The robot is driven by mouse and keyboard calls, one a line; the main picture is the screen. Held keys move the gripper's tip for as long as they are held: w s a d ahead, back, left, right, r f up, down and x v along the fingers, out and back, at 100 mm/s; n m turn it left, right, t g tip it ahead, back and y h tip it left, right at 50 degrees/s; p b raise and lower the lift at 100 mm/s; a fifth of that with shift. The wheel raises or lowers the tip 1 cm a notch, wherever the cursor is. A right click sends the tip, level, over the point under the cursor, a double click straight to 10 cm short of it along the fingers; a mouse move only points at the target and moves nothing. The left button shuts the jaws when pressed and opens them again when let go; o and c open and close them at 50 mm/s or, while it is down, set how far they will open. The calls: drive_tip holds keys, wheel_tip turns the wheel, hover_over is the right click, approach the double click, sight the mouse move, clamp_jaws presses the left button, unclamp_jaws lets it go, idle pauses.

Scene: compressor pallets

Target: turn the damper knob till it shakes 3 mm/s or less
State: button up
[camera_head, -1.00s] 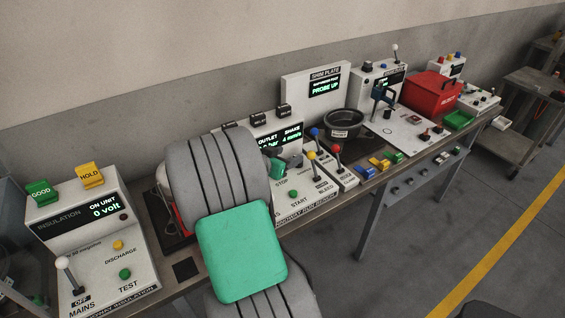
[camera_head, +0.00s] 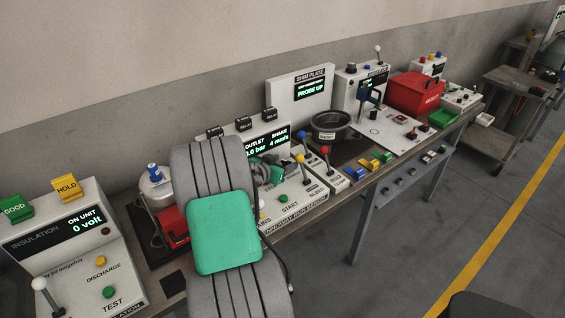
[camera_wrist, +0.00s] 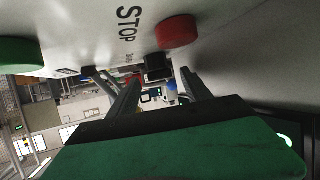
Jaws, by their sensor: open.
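In the wrist view, a small black knob-like part (camera_wrist: 157,68) shows near the red STOP button (camera_wrist: 177,30). I cannot tell whether it is the damper knob, as the small label beside it is unreadable. My gripper (camera_wrist: 140,76) is open, its two fingers apart on either side of the black part in the picture. I cannot tell any contact. My arm hides part of the bench in the head view.
The insulation unit (camera_head: 75,245) stands at the left. A white cylinder with a blue top (camera_head: 153,172) is left of my arm. A blue-knobbed lever (camera_head: 300,135) and a red-knobbed lever (camera_head: 325,151) rise to the right. A black bowl (camera_head: 331,126) sits beyond.

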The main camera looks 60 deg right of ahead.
drive_tip(key=shift+c, duration=0.6)
clamp_jaws()
drive_tip(key=shift+s+n+t, duration=0.2)
drive_tip(key=shift+n+t, duration=0.2)
drive_tip(key=shift+t, duration=0.1)
drive_tip(key=shift+w+n+t, duration=0.1)
drive_tip(key=shift+n+t, duration=0.2)
drive_tip(key=shift+o, duration=0.6)
unclamp_jaws()
drive_tip(key=b+v, duration=0.1)
drive_tip(key=v, duration=0.7)
